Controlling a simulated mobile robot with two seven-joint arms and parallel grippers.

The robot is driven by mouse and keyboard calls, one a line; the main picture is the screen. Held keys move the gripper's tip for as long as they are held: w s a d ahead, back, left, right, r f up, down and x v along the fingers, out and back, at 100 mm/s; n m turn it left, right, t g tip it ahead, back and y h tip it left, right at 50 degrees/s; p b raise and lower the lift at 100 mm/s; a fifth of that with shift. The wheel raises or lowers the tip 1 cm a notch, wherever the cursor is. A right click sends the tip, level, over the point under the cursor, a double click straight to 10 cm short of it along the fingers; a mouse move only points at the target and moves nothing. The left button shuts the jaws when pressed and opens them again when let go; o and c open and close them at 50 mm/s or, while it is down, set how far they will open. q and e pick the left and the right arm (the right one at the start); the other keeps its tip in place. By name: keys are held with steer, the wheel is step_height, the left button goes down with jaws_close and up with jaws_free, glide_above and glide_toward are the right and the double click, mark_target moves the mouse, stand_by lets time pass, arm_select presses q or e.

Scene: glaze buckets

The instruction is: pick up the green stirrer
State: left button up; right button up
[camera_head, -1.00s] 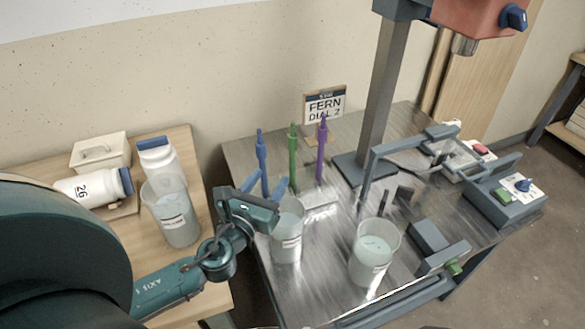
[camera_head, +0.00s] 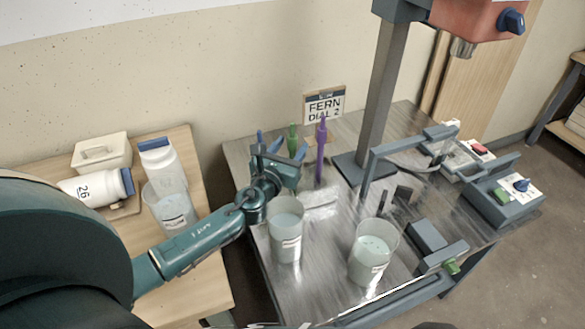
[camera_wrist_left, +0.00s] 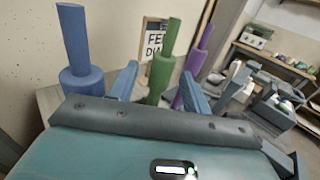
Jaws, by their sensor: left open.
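The green stirrer (camera_head: 293,136) stands upright between the blue stirrer (camera_head: 260,138) and the purple stirrer (camera_head: 320,145) on the metal table. My left gripper (camera_head: 288,148) is open and empty right in front of the green stirrer and hides its lower part. In the left wrist view, the green stirrer (camera_wrist_left: 162,68) shows between my two blue fingers, with no visible grip on it. The blue stirrer (camera_wrist_left: 80,50) is outside the left finger. The purple stirrer (camera_wrist_left: 198,58) is just beyond the right finger. My right gripper is not in view.
Two buckets of pale liquid stand on the metal table, one (camera_head: 286,232) below my left wrist and one (camera_head: 373,255) further right. Another bucket (camera_head: 170,208) is on the wooden table. A sign (camera_head: 325,104) stands behind the stirrers. A mixer column (camera_head: 382,95) rises to their right.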

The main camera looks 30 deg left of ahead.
arm_select(q)
steer(key=shift+c, duration=0.2)
jaws_close()
stand_by(0.4)
steer(key=shift+r, duration=0.1)
